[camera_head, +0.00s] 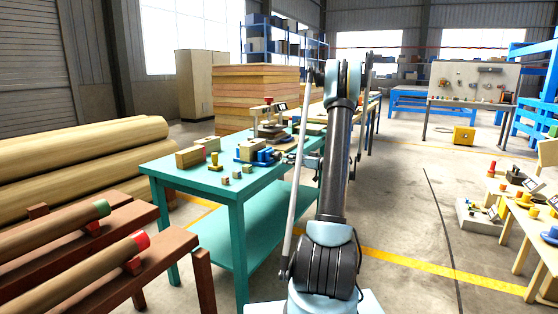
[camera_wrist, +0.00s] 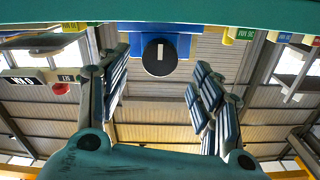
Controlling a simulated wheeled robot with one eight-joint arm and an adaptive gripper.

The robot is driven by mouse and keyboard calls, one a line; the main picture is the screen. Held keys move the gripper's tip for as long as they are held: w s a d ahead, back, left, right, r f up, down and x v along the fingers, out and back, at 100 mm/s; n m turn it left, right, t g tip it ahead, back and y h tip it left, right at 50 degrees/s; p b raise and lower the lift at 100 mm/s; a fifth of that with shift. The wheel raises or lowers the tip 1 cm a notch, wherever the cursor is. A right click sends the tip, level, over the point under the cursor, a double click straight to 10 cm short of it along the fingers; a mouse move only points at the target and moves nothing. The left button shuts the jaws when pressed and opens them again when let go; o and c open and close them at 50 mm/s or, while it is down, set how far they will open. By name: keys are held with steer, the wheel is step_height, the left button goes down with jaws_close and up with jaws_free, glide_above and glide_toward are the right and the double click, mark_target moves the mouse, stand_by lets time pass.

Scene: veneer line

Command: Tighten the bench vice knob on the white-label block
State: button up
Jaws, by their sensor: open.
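A blue bench vice (camera_head: 256,154) sits on the teal table (camera_head: 182,166), near its right edge. In the wrist view the blue vice body (camera_wrist: 182,42) hangs from the top of the picture. Its round black knob (camera_wrist: 159,58) with a white mark faces the camera. My gripper (camera_wrist: 160,66) is open, one finger on each side of the knob, with gaps visible on both sides. In the head view my gripper (camera_head: 291,159) is beside the vice, at its right, small and partly merged with the arm. A white label on the vice's block cannot be made out.
Wooden blocks (camera_head: 189,157), a yellow knobbed piece (camera_head: 214,161) and small cubes (camera_head: 236,175) lie left of the vice. A red-topped press (camera_head: 268,113) stands behind it. Veneer logs (camera_head: 80,149) fill the left.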

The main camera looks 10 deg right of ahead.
mark_target(280, 157)
steer(key=x, duration=0.6)
steer(key=shift+w+a, duration=0.2)
steer(key=shift+a, duration=0.05)
steer(key=c, duration=1.1)
steer(key=shift+o, duration=0.2)
steer(key=shift+d, duration=0.15)
